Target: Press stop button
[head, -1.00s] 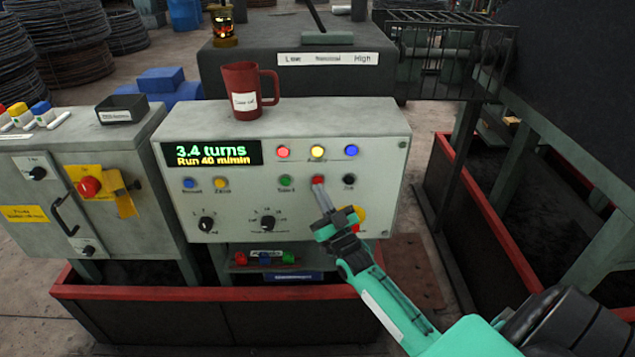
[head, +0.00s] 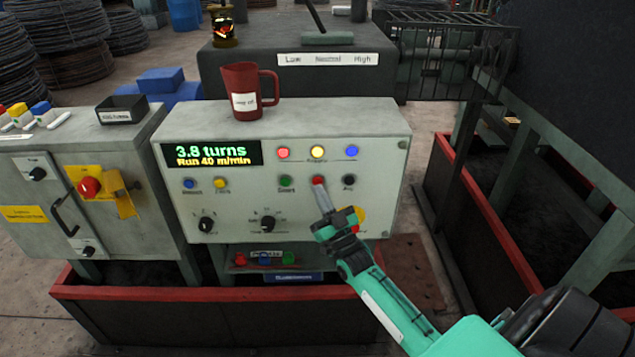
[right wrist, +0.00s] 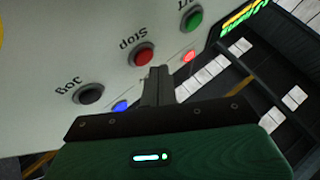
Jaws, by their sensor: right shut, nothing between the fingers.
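The red stop button (head: 318,182) sits on the front of the grey control panel (head: 380,215), between the green start button (head: 286,182) and the black jog button (head: 348,181). My right gripper (head: 323,202) is shut and empty, with its tips just below the stop button in the head view. In the right wrist view the red button (right wrist: 144,54) with the label "Stop" shows just beyond the shut fingers (right wrist: 158,85). I cannot tell whether the tips touch it. The display (head: 212,154) reads 3.8 turns and Run 40 m/min. My left gripper is not in view.
A red mug (head: 243,92) stands on top of the panel. A yellow and red emergency stop (head: 357,216) is partly hidden behind my right gripper. Two dials (head: 268,223) are lower on the panel. A grey cabinet (head: 130,222) stands to the left.

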